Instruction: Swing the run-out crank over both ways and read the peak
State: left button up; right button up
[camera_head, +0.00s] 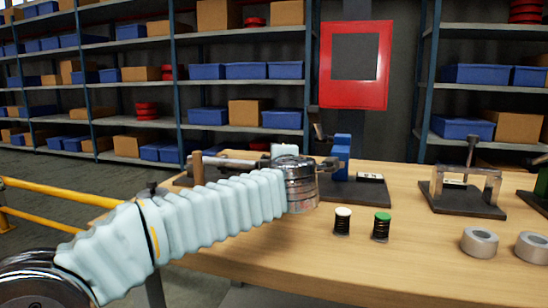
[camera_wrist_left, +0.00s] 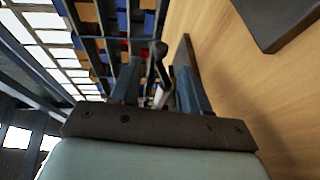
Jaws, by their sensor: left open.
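A bench device stands behind my left arm in the head view. It has a dark base, a wooden-coloured post (camera_head: 198,168), a horizontal grey shaft (camera_head: 238,161) and a blue stand (camera_head: 341,155). A small white readout (camera_head: 370,176) lies beside the stand; its figures are too small to read. My left forearm and round metal wrist hide the middle of the device and the gripper's fingers in the head view. In the left wrist view my left gripper (camera_wrist_left: 158,76) is open. A dark ball-ended lever (camera_wrist_left: 160,50), apparently the crank, shows between its fingers; contact cannot be told.
Two spools, one white-topped (camera_head: 342,221) and one green-topped (camera_head: 381,226), stand near the wrist. A framed fixture (camera_head: 466,185) and two metal rings (camera_head: 480,242) are to the right. A yellow rail (camera_head: 60,191) runs at left. The front of the bench is clear.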

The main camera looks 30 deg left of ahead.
pick_arm(q)
jog(key=x, duration=0.8)
jog(key=shift+w+a, duration=0.1)
jog(key=shift+w, duration=0.05)
grip_shut()
jog(key=shift+r+p, duration=0.15)
jog(key=shift+p, duration=0.3)
jog(key=g+p, duration=0.1)
jog(key=p, duration=0.4)
jog(key=shift+r+p, duration=0.15)
jog(key=shift+p, duration=0.2)
jog(key=shift+w+f+m+h+p, duration=0.1)
jog(key=shift+f+m+h+p, duration=0.25)
jog(key=shift+p, duration=0.2)
jog(key=shift+f, duration=0.15)
